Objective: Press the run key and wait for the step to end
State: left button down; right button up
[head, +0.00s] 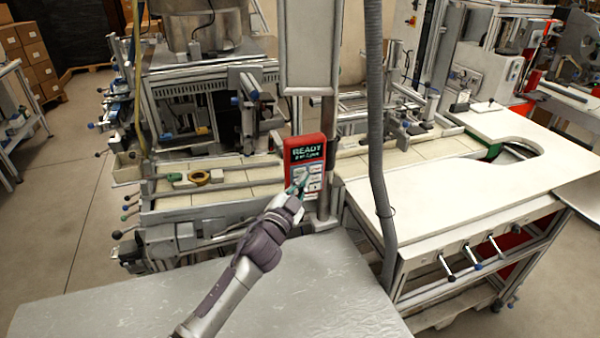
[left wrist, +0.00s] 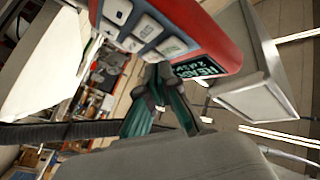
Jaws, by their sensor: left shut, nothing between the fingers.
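The red control box (head: 307,145) is mounted on the post and carries a dark display (head: 307,153) with READY in green letters; a smaller second line is hard to read. Below the display are pale keys (head: 317,186), partly hidden by my left gripper (head: 302,176). The gripper is shut and empty, with its fingertips in front of the keys. In the left wrist view, the red box (left wrist: 218,28) fills the top, with its white keys (left wrist: 147,27) and display (left wrist: 196,68) beside the teal fingers (left wrist: 157,72). I cannot tell whether the tips touch a key. My right gripper is out of view.
A yellow-brown ring (head: 191,180) and a small green item (head: 174,177) lie on the pale track left of the box. A grey corrugated hose (head: 376,140) hangs right of the post. A white table (head: 480,178) stands at right. A bare grey surface (head: 310,290) lies in front.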

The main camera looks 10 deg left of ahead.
pick_arm(q)
jog(key=shift+w+a, duration=0.1)
dwell(0.5)
jog(key=shift+w+a, duration=0.15)
jog(key=shift+w, duration=0.15)
